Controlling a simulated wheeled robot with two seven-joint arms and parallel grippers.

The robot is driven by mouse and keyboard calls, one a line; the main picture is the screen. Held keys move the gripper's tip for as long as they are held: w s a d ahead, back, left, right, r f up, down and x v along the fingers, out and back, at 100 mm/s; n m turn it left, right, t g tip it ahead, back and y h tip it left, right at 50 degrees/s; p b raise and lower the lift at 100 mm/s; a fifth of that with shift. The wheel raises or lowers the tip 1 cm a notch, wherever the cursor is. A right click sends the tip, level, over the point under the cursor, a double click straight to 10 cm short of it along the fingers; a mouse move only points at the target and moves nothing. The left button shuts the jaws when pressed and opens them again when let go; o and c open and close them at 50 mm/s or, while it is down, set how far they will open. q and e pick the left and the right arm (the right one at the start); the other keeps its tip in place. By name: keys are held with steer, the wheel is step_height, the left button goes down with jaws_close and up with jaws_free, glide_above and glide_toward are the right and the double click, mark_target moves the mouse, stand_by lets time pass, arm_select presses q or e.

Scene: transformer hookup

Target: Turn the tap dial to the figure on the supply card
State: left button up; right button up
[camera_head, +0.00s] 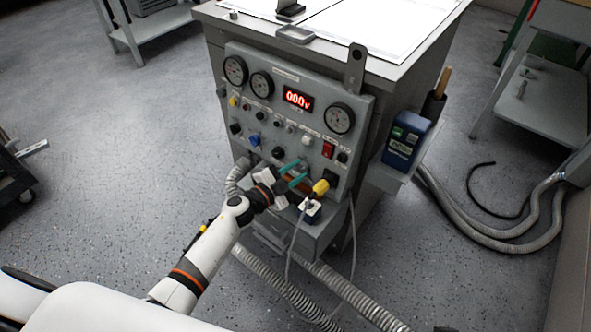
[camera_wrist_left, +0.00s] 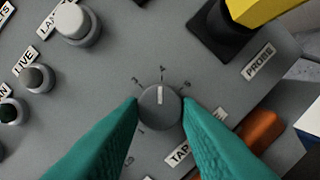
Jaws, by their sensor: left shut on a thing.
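The tap dial (camera_wrist_left: 160,110) is a grey round knob with a white pointer line, above a partly covered label reading TAP. Its pointer faces up in the left wrist view, close to the figure 4; figures 3 and 5 lie to either side. My left gripper (camera_wrist_left: 161,103) has its teal fingers shut on the dial, one on each side. In the head view my left gripper (camera_head: 299,173) is at the lower part of the panel and hides the dial. I cannot pick out a readable supply card. My right gripper is not in view.
The grey panel (camera_head: 238,135) carries gauges, knobs and a red display (camera_head: 298,99) reading 000 V. A yellow plug (camera_head: 320,187), labelled PROBE in the wrist view, sits right of the dial. A blue box (camera_head: 405,140) stands on the side shelf. Hoses (camera_head: 290,290) lie on the floor.

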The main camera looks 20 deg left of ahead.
arm_select(q)
steer(key=m, duration=0.3)
steer(key=m+g+p, duration=0.1)
steer(key=m, duration=0.3)
steer(key=shift+a+r+p, duration=0.1)
steer(key=shift+r+p, duration=0.1)
steer(key=shift+p, duration=0.1)
steer(key=shift+m+g+p, duration=0.5)
steer(key=shift+m+p, duration=0.1)
steer(key=shift+m, duration=1.5)
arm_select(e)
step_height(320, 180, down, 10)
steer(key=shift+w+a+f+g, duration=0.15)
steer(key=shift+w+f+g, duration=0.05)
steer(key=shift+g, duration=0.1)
arm_select(q)
steer(key=o, duration=1)
steer(key=shift+s+a+r, duration=0.15)
steer(key=shift+s+a, duration=0.1)
steer(key=shift+s, duration=0.15)
steer(key=shift+p+v, duration=0.75)
steer(key=shift+v, duration=4.7)
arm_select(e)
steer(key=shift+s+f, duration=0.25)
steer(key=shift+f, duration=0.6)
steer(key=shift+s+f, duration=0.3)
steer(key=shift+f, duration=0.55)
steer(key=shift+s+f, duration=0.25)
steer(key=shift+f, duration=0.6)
